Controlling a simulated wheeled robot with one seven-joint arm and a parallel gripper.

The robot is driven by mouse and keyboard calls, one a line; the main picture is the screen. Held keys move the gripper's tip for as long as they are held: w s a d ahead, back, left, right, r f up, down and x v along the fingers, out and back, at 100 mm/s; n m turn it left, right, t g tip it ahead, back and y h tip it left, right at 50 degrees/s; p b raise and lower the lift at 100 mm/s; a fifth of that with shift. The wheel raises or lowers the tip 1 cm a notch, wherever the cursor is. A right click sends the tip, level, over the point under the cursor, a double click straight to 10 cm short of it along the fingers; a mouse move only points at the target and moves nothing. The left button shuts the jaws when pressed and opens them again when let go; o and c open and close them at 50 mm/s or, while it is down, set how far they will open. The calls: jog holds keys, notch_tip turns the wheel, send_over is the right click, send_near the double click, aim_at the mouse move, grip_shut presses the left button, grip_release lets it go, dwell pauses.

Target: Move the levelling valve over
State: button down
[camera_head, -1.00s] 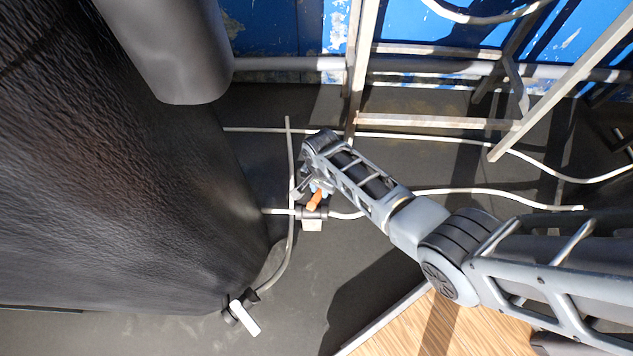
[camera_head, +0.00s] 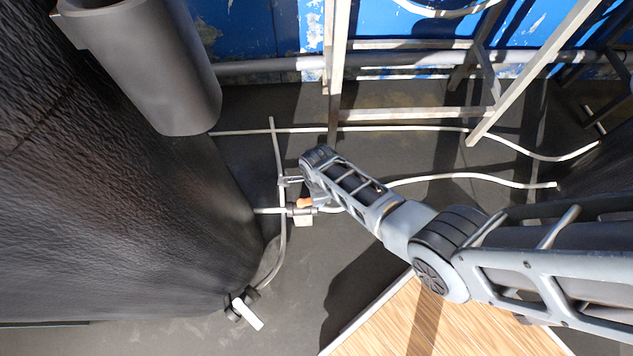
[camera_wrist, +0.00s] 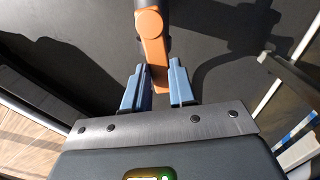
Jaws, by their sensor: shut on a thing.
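A small valve (camera_head: 302,213) with an orange lever handle (camera_head: 304,202) sits on the thin pale pipe beside the big dark tank. In the wrist view the orange handle (camera_wrist: 154,48) runs down between the two blue fingers of my gripper (camera_wrist: 158,88). My gripper is shut on this handle. In the head view the fingers are mostly hidden by my arm's end link, and the handle points about left. A second valve with a white handle (camera_head: 247,313) stands lower, at the tank's foot. No label tells which valve is the levelling one.
A pale metal frame (camera_head: 338,75) stands at the back before a blue wall. Thin pale pipes (camera_head: 470,177) run across the dark floor. A wooden board (camera_head: 440,325) lies at the bottom, under my arm.

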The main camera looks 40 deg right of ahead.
jog(key=shift+s+a+m+p, duration=0.3)
jog(key=shift+s+m, duration=0.1)
jog(key=shift+m, duration=0.6)
jog(key=c, duration=0.9)
grip_release()
jog(key=shift+r+p, duration=2.1)
jog(key=shift+r, duration=1.8)
